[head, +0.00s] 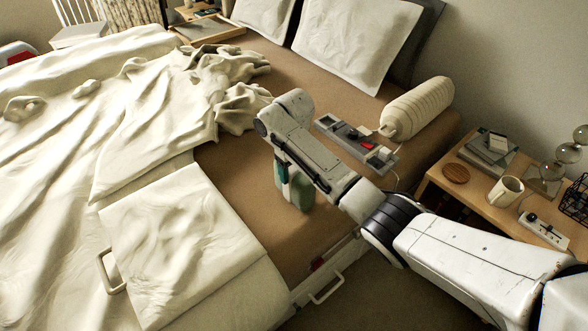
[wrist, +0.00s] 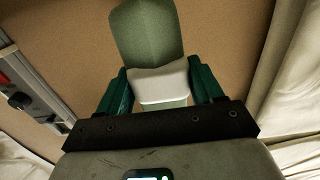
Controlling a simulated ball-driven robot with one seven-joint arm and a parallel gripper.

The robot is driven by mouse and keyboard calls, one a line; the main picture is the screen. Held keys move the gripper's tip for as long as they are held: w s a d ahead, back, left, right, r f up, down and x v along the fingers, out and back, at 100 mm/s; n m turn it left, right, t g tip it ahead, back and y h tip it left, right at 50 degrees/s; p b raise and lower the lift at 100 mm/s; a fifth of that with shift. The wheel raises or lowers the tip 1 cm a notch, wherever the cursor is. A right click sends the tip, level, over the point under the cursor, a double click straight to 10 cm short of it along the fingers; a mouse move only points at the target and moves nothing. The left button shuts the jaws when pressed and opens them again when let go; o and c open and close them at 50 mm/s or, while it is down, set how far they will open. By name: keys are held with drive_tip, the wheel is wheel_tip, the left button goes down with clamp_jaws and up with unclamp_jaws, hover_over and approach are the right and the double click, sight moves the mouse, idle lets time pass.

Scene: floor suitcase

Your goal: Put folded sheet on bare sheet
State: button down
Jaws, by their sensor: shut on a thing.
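My gripper (wrist: 161,88) points down over the tan bare sheet (head: 235,178). Its green fingers are shut on a green bundle with a cream band, which looks like the folded sheet (wrist: 147,35). In the wrist view the bundle sits between both fingers and reaches out past them, over the tan cloth. In the head view the folded sheet (head: 301,194) shows beside the fingers, partly hidden by my wrist. I cannot tell if its lower end touches the bare sheet.
A grey tray with small items (head: 352,140) and a ribbed cream bolster (head: 418,107) lie to the right on the bed. Rumpled cream bedding (head: 110,110) and a flat cream square (head: 180,245) lie left. A wooden side table (head: 475,190) stands right. Bare sheet is clear left of my gripper.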

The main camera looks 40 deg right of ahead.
drive_tip(key=shift+c, duration=0.8)
unclamp_jaws()
drive_tip(key=shift+f, duration=0.1)
wheel_tip(320, 180, up, 12)
drive_tip(key=p, duration=0.2)
drive_tip(key=s+a+f+t+y, duration=0.1)
drive_tip(key=s+a+f+y, duration=0.1)
drive_tip(key=s+a+f, duration=1.2)
drive_tip(key=s+d+h, duration=0.1)
drive_tip(key=s+d, duration=0.1)
drive_tip(key=s, duration=0.9)
drive_tip(key=s+d+h, duration=0.1)
drive_tip(key=s, duration=1)
drive_tip(key=shift+s+d, duration=0.2)
drive_tip(key=shift+d, duration=0.2)
